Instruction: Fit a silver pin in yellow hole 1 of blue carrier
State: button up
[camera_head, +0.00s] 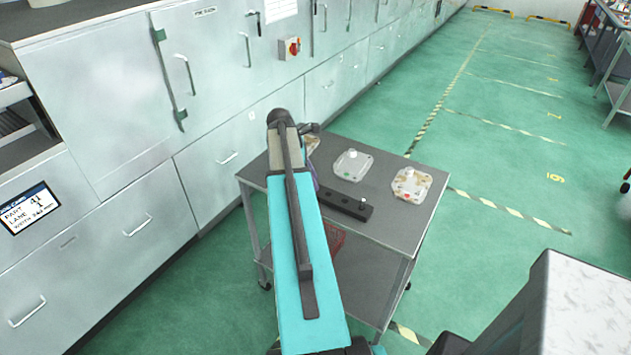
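My teal arm reaches up over the cart and covers its left part. My gripper is hidden behind the arm. A black bar (350,207) lies on the cart top beside the arm, with a small silver piece near its right end that may be a pin. A thin blue-purple edge (317,182) shows next to the arm; I cannot tell whether it is the blue carrier. No yellow hole can be made out.
The grey cart (391,222) carries a white casting with a green mark (352,164) and a brown-spotted one with a red mark (411,185). Grey cabinets (230,150) stand left; green floor is open right.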

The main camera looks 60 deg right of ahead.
jog(key=shift+s+f, duration=0.1)
jog(key=shift+f, duration=0.2)
dwell(0.4)
grip_shut()
